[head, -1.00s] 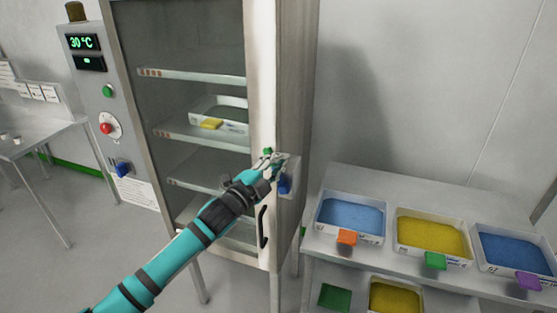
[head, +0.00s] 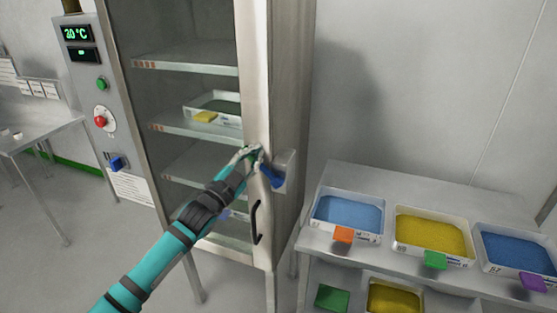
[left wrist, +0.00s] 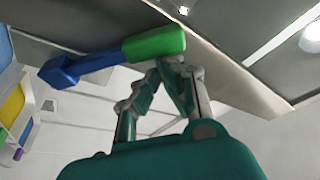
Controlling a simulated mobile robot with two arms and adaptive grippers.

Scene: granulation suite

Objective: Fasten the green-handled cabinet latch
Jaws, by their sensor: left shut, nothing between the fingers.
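The cabinet latch has a blue arm (head: 271,177) on a grey bracket (head: 285,166) at the right edge of the cabinet door (head: 252,75). In the left wrist view its green handle (left wrist: 155,43) continues from the blue arm (left wrist: 80,68). In the head view I cannot make out the green handle behind my gripper. My left gripper (head: 254,153) is at the door edge by the latch, shut and empty. In the left wrist view the fingertips (left wrist: 172,64) are together just below the green handle; I cannot tell whether they touch it. My right gripper is not in view.
A black door handle (head: 257,222) is below the latch. A control panel (head: 101,105) is on the cabinet's left. A steel shelf unit (head: 425,187) with trays of blue and yellow material stands at the right. A table (head: 40,132) is at the far left.

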